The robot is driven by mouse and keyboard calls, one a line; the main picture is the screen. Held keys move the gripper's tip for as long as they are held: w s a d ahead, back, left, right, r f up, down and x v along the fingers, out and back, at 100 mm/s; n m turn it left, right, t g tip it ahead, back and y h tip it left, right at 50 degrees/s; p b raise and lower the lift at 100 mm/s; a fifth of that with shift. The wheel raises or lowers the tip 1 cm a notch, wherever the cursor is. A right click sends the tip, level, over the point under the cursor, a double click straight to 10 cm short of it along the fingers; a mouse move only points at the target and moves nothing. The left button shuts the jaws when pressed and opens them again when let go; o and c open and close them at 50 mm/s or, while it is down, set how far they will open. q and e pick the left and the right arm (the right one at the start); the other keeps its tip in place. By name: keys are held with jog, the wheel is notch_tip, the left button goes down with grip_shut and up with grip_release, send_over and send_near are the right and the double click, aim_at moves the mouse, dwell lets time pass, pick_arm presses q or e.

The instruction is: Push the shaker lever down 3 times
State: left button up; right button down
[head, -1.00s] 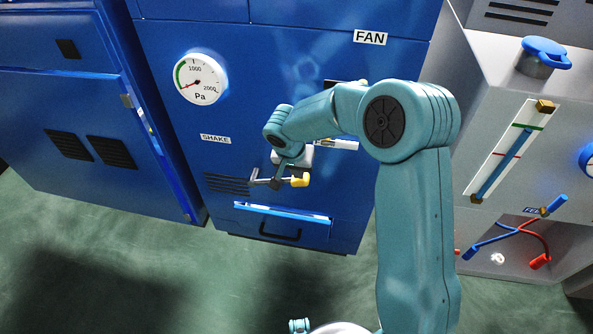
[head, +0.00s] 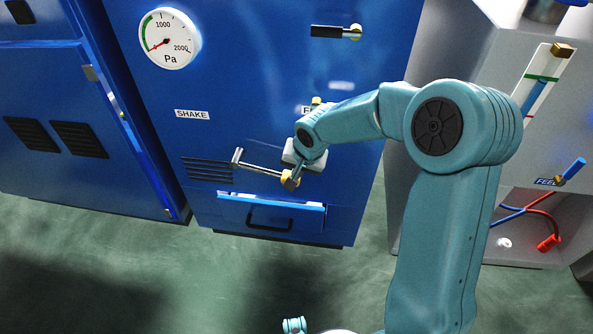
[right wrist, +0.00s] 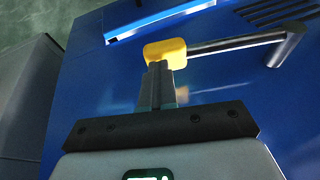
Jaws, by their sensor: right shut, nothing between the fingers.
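The shaker lever (head: 262,169) is a grey bar on the blue cabinet, below the SHAKE label (head: 192,114). It slopes down to the right from its pivot to a yellow knob (head: 289,181). My right gripper (head: 296,174) is shut and empty, with its fingertips at the upper side of the knob. In the right wrist view the closed fingers (right wrist: 161,72) end against the yellow knob (right wrist: 165,52), and the bar (right wrist: 235,43) runs off to the right. Touching is likely, but the exact contact is hard to see. My left gripper is not in view.
A blue ledge with a drawer handle (head: 270,216) lies just below the lever, and vent slots (head: 206,170) lie left of it. A round Pa gauge (head: 170,38) is above. A grey unit with red and blue FEED piping (head: 530,212) stands at right.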

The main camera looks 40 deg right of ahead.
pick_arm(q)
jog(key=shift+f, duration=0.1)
pick_arm(e)
jog(key=shift+f, duration=0.15)
pick_arm(q)
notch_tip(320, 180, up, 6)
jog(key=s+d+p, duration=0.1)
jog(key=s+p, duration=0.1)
jog(key=p, duration=0.4)
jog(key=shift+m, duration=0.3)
pick_arm(e)
jog(key=s+d+v, duration=0.1)
jog(key=d+v, duration=0.1)
jog(key=v, duration=1.1)
jog(key=shift+r, duration=0.25)
jog(key=shift+s, duration=0.1)
